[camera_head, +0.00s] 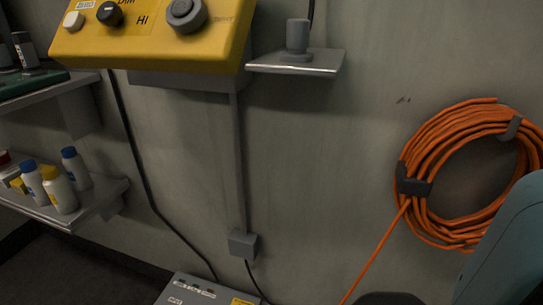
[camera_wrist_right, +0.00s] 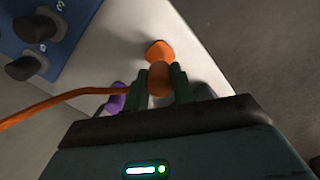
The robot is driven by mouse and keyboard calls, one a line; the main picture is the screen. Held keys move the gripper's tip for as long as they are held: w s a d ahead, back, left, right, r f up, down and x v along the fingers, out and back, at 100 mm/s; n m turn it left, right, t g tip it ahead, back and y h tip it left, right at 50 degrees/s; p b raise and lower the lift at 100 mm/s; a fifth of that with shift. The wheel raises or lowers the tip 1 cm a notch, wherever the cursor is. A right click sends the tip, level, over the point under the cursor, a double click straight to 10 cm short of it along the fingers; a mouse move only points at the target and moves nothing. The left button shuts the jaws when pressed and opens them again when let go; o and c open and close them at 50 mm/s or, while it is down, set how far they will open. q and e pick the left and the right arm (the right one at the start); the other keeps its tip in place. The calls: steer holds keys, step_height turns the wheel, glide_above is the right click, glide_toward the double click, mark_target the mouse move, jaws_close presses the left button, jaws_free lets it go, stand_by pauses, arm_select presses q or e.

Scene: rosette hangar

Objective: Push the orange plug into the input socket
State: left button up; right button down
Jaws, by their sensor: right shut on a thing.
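In the right wrist view my right gripper (camera_wrist_right: 166,84) is shut on the orange plug (camera_wrist_right: 159,78), with a dark finger on each side. An orange cable (camera_wrist_right: 60,102) runs from it to the left. A wider orange piece (camera_wrist_right: 160,51) shows just beyond the fingertips against a pale surface; I cannot tell whether it is the plug's front or the socket. No socket opening is visible. In the head view a teal part of my right arm enters at the lower right, and its gripper is out of frame. My left gripper is not in view.
A blue panel (camera_wrist_right: 40,30) with dark knobs and a purple piece (camera_wrist_right: 116,98) are near the plug. The head view shows a yellow control box (camera_head: 150,38), an orange cable coil (camera_head: 418,158), a grey box (camera_head: 195,291) below, and a shelf (camera_head: 105,192) with bottles.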

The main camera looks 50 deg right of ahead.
steer(key=shift+r+p, duration=0.75)
steer(key=shift+r, duration=0.2)
steer(key=shift+r, duration=0.1)
